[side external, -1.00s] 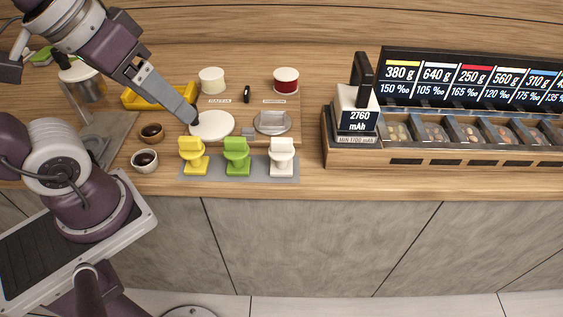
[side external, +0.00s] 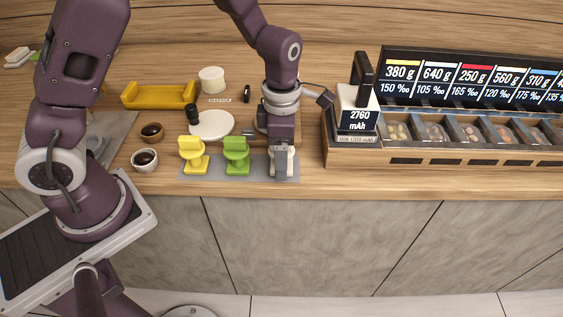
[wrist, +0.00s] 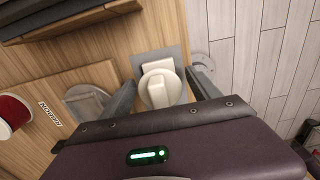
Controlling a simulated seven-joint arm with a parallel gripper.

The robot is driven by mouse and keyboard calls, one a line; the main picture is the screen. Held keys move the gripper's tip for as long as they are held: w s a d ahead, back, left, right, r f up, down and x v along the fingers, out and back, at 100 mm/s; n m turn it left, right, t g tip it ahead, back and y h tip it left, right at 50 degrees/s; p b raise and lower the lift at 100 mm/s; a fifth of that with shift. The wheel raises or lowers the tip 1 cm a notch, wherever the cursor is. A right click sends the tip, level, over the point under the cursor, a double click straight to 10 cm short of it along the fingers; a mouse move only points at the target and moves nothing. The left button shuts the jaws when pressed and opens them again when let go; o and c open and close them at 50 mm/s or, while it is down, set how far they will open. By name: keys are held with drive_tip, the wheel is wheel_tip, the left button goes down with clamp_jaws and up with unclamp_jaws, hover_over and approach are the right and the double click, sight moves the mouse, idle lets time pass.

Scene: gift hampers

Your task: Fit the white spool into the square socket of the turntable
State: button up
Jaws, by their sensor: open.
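The white spool (wrist: 158,88) stands on the grey mat (wrist: 178,54) in the wrist view. My gripper (wrist: 160,84) is open above it, with one finger on each side of the spool. In the side view my gripper (side external: 281,168) points down over the right end of the mat and hides most of the spool. A grey round plate with a square shape on it, apparently the turntable (wrist: 88,103), lies left of my gripper in the wrist view. I cannot tell the socket's depth.
A yellow spool (side external: 194,154) and a green spool (side external: 236,154) stand left of my gripper. A white disc (side external: 214,124) with a black knob (side external: 192,115) lies behind them. A wooden case (side external: 440,150) and a scale-like unit (side external: 355,112) stand to the right.

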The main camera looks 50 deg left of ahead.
drive_tip(key=shift+f, duration=0.5)
drive_tip(key=c, duration=1.4)
wheel_tip(320, 180, up, 9)
drive_tip(key=shift+w+r, duration=0.15)
drive_tip(key=w+a, duration=0.2)
drive_tip(key=a, duration=0.1)
drive_tip(key=w+a+r, duration=0.1)
drive_tip(key=w+a, duration=0.1)
drive_tip(key=a, duration=0.2)
drive_tip(key=w+a, duration=0.3)
drive_tip(key=a, duration=0.1)
drive_tip(key=shift+w+r, duration=0.1)
drive_tip(key=shift+r, duration=0.25)
